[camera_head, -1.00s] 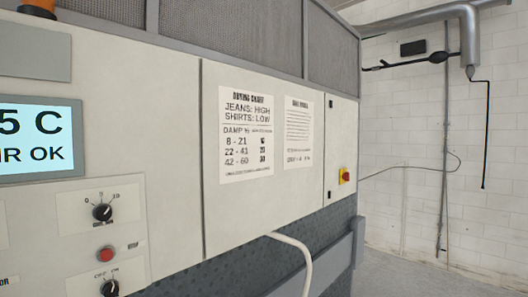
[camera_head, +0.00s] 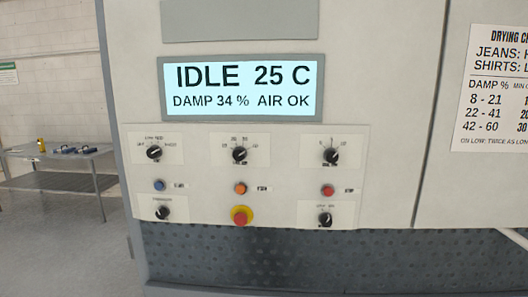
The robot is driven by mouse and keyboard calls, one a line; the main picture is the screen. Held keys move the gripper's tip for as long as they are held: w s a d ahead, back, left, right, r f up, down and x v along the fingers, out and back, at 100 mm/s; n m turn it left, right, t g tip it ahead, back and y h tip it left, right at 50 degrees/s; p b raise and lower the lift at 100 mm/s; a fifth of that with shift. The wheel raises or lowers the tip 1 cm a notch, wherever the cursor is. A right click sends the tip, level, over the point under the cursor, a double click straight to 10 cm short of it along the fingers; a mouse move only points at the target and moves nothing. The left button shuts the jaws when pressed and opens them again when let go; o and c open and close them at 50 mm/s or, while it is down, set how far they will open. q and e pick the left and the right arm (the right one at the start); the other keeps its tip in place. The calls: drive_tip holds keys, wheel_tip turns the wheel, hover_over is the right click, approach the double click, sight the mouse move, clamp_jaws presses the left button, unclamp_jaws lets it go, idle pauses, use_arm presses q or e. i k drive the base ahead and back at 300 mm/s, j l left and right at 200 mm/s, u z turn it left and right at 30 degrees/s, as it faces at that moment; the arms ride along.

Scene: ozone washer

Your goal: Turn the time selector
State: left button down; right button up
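The machine's control panel faces me. Its top row has three black knobs: a left one (camera_head: 154,153), a middle one (camera_head: 240,154) and a right one (camera_head: 331,155). The middle knob has small numbers around it, so it looks like the time selector; the label under it is too small to read. I cannot tell exactly where its pointer stands. The display (camera_head: 241,88) reads IDLE, 25 C, DAMP 34 %, AIR OK. Neither of my grippers is in view.
Below are blue (camera_head: 159,185), orange (camera_head: 240,188) and red (camera_head: 327,191) buttons, two lower knobs and a red emergency stop (camera_head: 240,215) on yellow. A drying chart (camera_head: 492,90) is partly cut off at right. A metal table (camera_head: 62,152) stands left across open floor.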

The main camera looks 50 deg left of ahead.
sight(239, 153)
drive_tip(key=k+j+u, duration=0.15)
drive_tip(key=u, duration=0.2)
drive_tip(key=k+j+u, duration=0.1)
drive_tip(key=j+u, duration=0.35)
drive_tip(key=u, duration=0.3)
drive_tip(key=k, duration=0.05)
